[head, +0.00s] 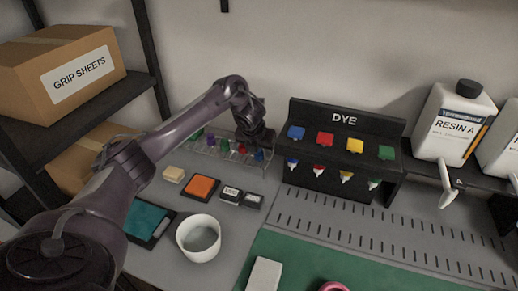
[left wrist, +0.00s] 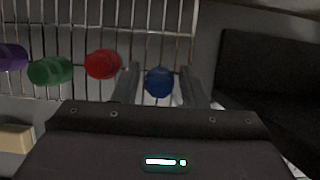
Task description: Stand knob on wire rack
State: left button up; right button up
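The wire rack (head: 206,151) stands at the back of the bench; its wires also show in the left wrist view (left wrist: 100,18). A blue knob (left wrist: 159,82) is at the rack's right end, also visible in the head view (head: 259,156). My left gripper (left wrist: 158,88) is over that end, pointing down, with one finger on each side of the blue knob and visible gaps between. A red knob (left wrist: 102,64), a green knob (left wrist: 50,71) and a purple knob (left wrist: 12,57) are in a row to the left. My right gripper is out of view.
A black dye stand (head: 345,118) is close to the right of my left gripper. A white cup (head: 199,238), an orange pad (head: 202,187) and small blocks lie in front of the rack. A green mat (head: 300,258) is at front right.

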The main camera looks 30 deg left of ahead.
pick_arm(q)
jog(key=shift+o, duration=1)
jog(key=shift+r, duration=0.2)
jog(key=p+v, duration=0.5)
jog(key=v, duration=0.7)
jog(key=shift+p, duration=0.4)
jog(key=shift+s+f, duration=0.1)
jog(key=shift+f, duration=0.05)
jog(key=shift+d+f, duration=0.1)
